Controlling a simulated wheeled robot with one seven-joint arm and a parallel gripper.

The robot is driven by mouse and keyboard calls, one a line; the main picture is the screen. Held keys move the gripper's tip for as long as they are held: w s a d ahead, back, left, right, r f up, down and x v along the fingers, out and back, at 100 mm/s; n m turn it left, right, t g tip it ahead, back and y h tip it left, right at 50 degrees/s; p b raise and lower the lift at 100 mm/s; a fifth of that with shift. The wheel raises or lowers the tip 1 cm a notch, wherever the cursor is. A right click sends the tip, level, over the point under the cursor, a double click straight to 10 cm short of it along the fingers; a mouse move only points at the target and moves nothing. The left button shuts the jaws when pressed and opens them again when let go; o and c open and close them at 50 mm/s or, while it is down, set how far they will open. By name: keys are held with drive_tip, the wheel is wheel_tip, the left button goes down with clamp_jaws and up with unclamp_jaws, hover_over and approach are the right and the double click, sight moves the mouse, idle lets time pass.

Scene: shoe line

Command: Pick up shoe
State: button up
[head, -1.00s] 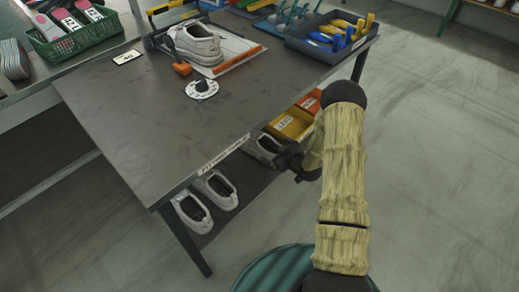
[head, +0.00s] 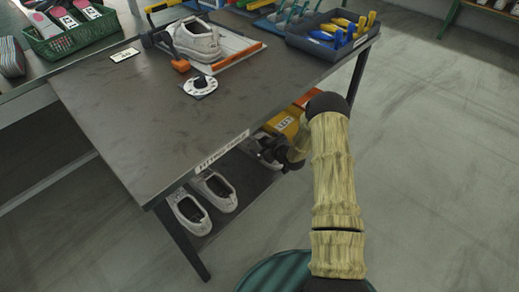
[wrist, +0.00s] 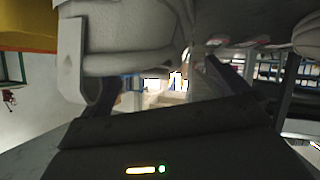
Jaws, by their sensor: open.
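A white shoe (head: 263,140) is on the lower shelf under the table, partly hidden by my gripper (head: 270,156). Two more white shoes, one at the left (head: 188,212) and one beside it (head: 214,190), sit on the same shelf to the left. In the wrist view a pale shoe (wrist: 125,35) fills the upper left, very close to the open fingers. Whether it lies between the fingers is unclear. Another white shoe (head: 196,40) sits on the tabletop.
A yellow bin (head: 284,122) stands on the shelf behind my gripper. The table (head: 130,120) lies above the shelf, with its front edge and a leg (head: 183,245) close by. A grey tray of tools (head: 310,48) is on top. The floor at right is clear.

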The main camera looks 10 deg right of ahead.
drive_tip(key=b+x, duration=0.1)
drive_tip(key=x, duration=0.3)
drive_tip(key=shift+a+f+b, duration=0.1)
drive_tip(key=shift+a+b, duration=0.1)
drive_tip(key=shift+b, duration=0.1)
drive_tip(key=c, duration=1.8)
